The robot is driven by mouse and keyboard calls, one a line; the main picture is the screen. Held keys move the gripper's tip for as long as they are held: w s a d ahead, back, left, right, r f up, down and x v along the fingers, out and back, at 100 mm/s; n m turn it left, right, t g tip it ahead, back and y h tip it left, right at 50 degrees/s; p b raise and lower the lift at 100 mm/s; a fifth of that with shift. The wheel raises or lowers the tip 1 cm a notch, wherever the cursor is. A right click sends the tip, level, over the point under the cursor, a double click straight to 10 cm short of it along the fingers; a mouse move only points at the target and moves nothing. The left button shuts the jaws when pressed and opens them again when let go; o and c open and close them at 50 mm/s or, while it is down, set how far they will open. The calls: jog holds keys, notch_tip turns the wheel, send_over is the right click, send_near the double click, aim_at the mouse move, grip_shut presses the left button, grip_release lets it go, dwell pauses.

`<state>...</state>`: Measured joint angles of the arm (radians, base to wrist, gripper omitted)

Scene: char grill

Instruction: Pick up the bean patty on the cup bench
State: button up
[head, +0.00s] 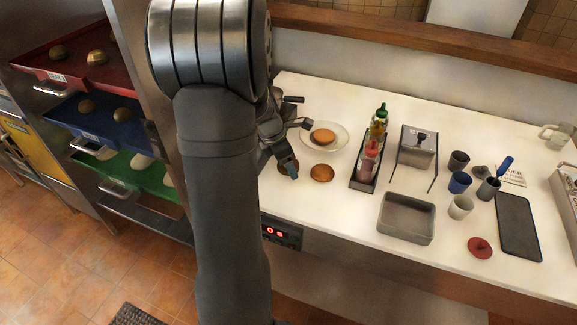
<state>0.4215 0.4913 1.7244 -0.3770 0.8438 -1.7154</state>
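A flat reddish-brown disc (322,173), which looks like a patty, lies on the white bench (300,205) that also holds the cups. A rounder tan-brown piece (323,136) sits on a pale plate (338,147) just behind it. I cannot tell for certain which is the bean patty. My gripper (291,170) is low over the bench's left part, a little left of the flat disc and apart from it. Another brown shape (281,167) shows partly behind my gripper. My arm hides the bench's left end. The fingers are too small to read.
A black caddy with sauce bottles (369,165) stands right of the plate. Tray shelves (80,85) stand left.

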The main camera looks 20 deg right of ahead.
jog(key=c, duration=0.8)
jog(key=shift+r, duration=0.15)
